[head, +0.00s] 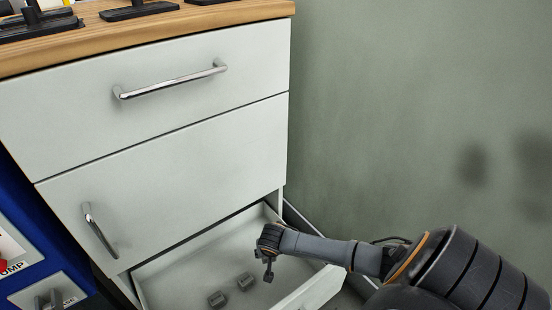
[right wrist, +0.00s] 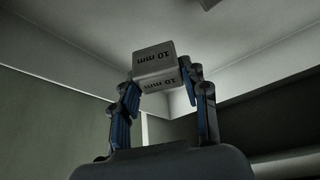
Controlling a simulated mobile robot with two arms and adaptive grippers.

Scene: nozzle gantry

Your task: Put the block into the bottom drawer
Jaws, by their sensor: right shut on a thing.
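The block (right wrist: 154,66) is pale grey with "10 mm" printed on it. In the right wrist view it sits between the two fingers of my right gripper (right wrist: 160,78), which is shut on it. In the head view my right gripper (head: 268,272) points down over the open bottom drawer (head: 180,268), near its right side. The held block cannot be made out clearly there. The bottom drawer is pulled out, with a light grey inside. My left gripper is not in view.
Above are a closed door (head: 180,165) and closed top drawer (head: 200,100) with metal handles. Black stands (head: 138,10) are on the wooden top. A green wall (head: 400,100) stands at right.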

